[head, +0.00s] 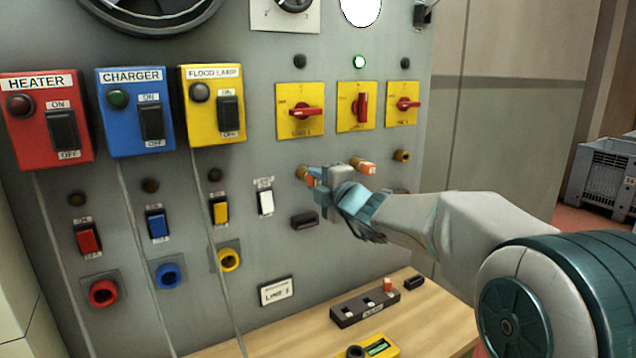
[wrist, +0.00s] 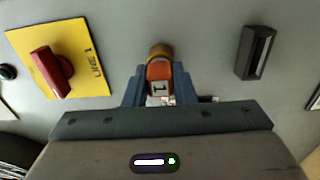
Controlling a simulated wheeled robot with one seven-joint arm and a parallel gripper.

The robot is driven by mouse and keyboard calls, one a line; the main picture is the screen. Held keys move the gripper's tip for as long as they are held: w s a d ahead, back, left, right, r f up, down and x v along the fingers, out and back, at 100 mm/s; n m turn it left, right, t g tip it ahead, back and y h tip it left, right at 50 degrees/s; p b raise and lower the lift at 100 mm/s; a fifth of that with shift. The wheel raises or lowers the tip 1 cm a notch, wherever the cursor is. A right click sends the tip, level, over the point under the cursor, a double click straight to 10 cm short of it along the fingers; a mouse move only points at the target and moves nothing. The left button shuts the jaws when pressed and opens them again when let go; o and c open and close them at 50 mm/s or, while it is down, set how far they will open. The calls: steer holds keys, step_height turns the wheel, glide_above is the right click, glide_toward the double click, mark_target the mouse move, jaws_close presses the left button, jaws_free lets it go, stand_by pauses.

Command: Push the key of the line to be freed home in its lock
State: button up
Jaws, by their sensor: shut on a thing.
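My gripper (head: 318,182) is shut on an orange key (wrist: 158,78) marked 1, and its fingers lie on either side of it in the wrist view. The key points at the brass lock (wrist: 160,52) below the yellow LINE 1 switch plate (head: 300,110); how deep it sits I cannot tell. The plate's red handle (head: 306,112) lies about level. In the head view the gripper hides most of the held key. A sign (head: 277,291) low on the panel reads LINE 1.
Another orange key (head: 364,167) is at the middle lock, just right of my gripper. The right lock (head: 402,156) looks empty. The middle green lamp (head: 359,62) is lit. A black key rack (head: 362,308) and yellow device (head: 372,347) are on the wooden bench (head: 432,325) below.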

steer(key=shift+w+a, duration=0.1)
steer(key=shift+w, duration=0.05)
steer(key=o, duration=1.1)
steer(key=shift+c, duration=0.2)
steer(key=b+v, duration=0.1)
steer(key=v, duration=1.3)
